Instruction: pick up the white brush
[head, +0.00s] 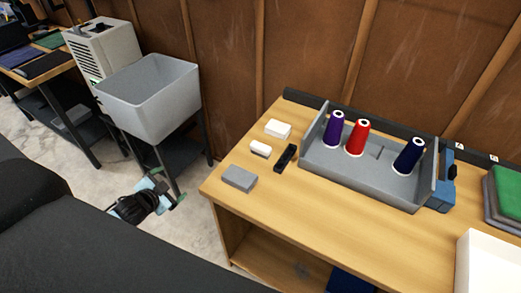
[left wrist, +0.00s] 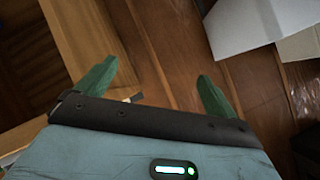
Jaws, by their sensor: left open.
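A small white block-like thing, likely the white brush (head: 260,149), lies on the left part of the wooden table, between a grey block and a white box. Its bristles cannot be made out. My left gripper (head: 170,187) is beyond the table's left edge in the head view, below the grey bin and well apart from the brush. In the left wrist view its two green fingers (left wrist: 152,86) are spread wide with nothing held between them. The brush cannot be made out in that view. My right gripper is not in view.
On the wooden table (head: 275,222) are a grey block (head: 239,178), a white box (head: 278,129), a black tool (head: 285,158) and a grey tray (head: 360,180) with three thread cones. A grey bin (head: 150,98) stands left of the table. The table's front middle is clear.

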